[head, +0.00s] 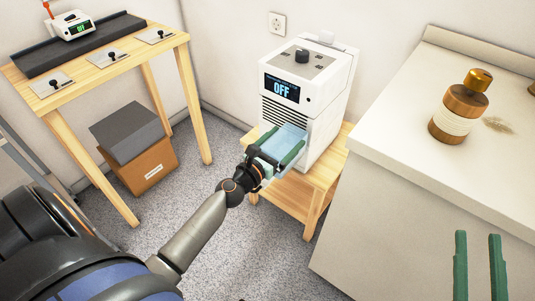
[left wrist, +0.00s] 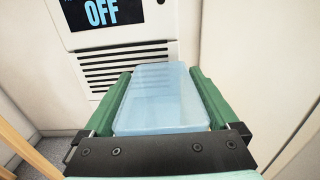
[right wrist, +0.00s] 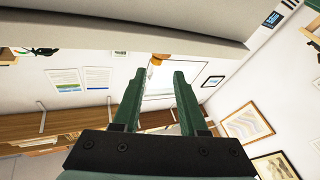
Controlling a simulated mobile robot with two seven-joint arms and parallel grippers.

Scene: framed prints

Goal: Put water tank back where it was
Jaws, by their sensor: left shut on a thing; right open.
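The water tank (left wrist: 160,98) is a pale blue translucent block, and my left gripper (left wrist: 162,95) is shut on it with a green finger on each side. In the head view the tank (head: 283,139) is at the lower front of a white machine (head: 329,85), below its vent slats, with my left gripper (head: 277,150) around it. I cannot tell how far the tank is inside the machine. The machine's display (head: 281,88) reads OFF. My right gripper (head: 477,260) is open and empty, in front of the counter; its fingers also show in the right wrist view (right wrist: 155,100).
The machine stands on a low wooden stand (head: 318,180). A white counter (head: 400,125) at the right carries a brown bottle with a gold cap (head: 459,107). A wooden table (head: 105,62) stands at the left, with boxes (head: 135,147) under it. Speckled floor lies between.

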